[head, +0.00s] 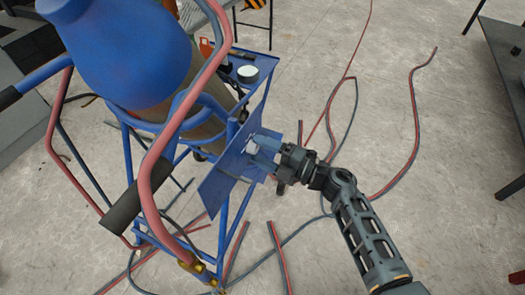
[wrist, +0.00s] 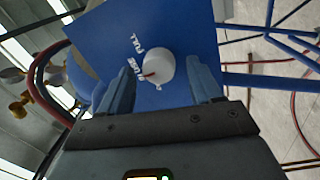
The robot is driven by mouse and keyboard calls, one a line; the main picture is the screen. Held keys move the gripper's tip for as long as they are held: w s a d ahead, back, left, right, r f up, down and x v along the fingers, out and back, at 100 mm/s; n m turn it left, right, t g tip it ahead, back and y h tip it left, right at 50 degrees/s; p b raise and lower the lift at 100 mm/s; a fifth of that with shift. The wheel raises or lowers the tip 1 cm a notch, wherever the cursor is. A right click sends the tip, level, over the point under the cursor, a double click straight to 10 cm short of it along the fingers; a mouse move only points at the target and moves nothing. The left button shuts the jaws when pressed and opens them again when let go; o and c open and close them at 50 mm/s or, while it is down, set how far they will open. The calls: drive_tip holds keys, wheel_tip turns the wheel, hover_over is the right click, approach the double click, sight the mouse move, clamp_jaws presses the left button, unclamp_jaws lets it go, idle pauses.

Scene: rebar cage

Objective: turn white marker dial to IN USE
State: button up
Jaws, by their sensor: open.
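A white round dial (wrist: 161,67) sits on a blue panel (wrist: 195,22) in the wrist view. FULL is printed above that, and a third label below the dial is mostly hidden. My gripper (wrist: 159,75) is open, with one finger on each side of the dial; gaps show, and I cannot tell any contact. In the head view my gripper (head: 259,153) reaches the panel (head: 221,182) from the right, and the dial is barely visible between the fingers.
The panel hangs on a blue cart frame (head: 224,240) carrying a blue gas cylinder (head: 125,45). Red and grey hoses (head: 415,120) lie across the concrete floor. A small blue shelf (head: 258,62) holds a roll of tape (head: 247,74).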

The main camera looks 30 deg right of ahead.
drive_tip(key=v, duration=0.7)
drive_tip(key=shift+s+d, duration=0.25)
drive_tip(key=shift+s, duration=0.1)
drive_tip(key=s+a+r+m+h+p, duration=0.1)
drive_tip(key=s+r+m+h, duration=0.2)
drive_tip(key=s+r+m, duration=0.3)
drive_tip(key=s+a+r+m+h+p, duration=0.2)
drive_tip(key=s+r+m+h, duration=0.2)
drive_tip(key=s, duration=1.2)
drive_tip(key=s+a+r+m+h+p, duration=0.1)
drive_tip(key=s+r+m+h, duration=0.2)
drive_tip(key=s+r+m, duration=0.7)
drive_tip(key=s+m, duration=0.1)
drive_tip(key=m, duration=0.1)
drive_tip(key=shift+s+a+m+g+p, duration=0.15)
drive_tip(key=shift+a+m+g+p, duration=0.15)
drive_tip(key=shift+r, duration=0.1)
